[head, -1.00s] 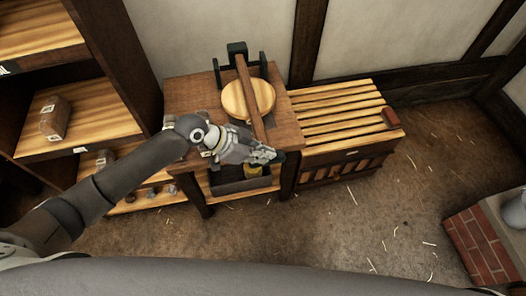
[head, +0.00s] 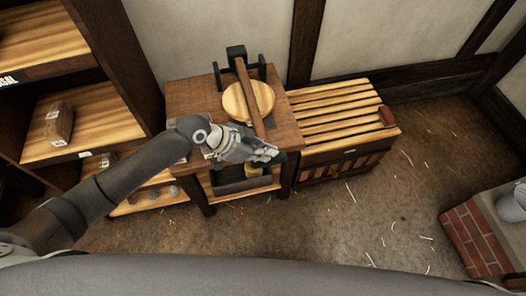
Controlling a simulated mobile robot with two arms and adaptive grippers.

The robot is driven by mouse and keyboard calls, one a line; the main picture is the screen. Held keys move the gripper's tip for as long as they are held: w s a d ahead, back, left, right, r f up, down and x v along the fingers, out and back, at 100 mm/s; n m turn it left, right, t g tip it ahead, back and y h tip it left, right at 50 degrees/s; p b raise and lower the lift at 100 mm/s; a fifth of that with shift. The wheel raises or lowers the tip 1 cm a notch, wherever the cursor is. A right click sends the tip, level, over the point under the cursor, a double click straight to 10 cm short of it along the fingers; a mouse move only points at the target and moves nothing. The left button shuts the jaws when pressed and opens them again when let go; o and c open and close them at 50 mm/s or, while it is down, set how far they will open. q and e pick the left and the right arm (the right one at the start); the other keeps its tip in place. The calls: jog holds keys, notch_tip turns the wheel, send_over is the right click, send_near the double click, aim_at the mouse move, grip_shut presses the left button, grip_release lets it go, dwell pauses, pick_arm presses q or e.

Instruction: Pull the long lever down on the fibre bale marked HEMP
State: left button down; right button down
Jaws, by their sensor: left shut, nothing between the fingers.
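A long wooden lever (head: 245,85) runs from a black bracket (head: 237,54) at the back of a small wooden table (head: 186,96) towards its front edge. It passes over a round pale wooden disc (head: 236,104). My left gripper (head: 272,157) is at the front end of the lever, over the table's front edge. It is shut with nothing held, and it hides the lever's near end; I cannot tell whether they touch. No HEMP marking is readable on anything here. My right gripper is not in view.
A shelf (head: 95,125) with a wrapped bale (head: 59,123) is at the left. A dark tray (head: 240,186) sits under the table. A brick ledge (head: 470,240) is at the right; the floor between is open.

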pick_arm(q)
jog(key=b+v, duration=0.1)
jog(key=v, duration=0.9)
jog(key=shift+r, duration=0.15)
jog(key=shift+d, duration=0.15)
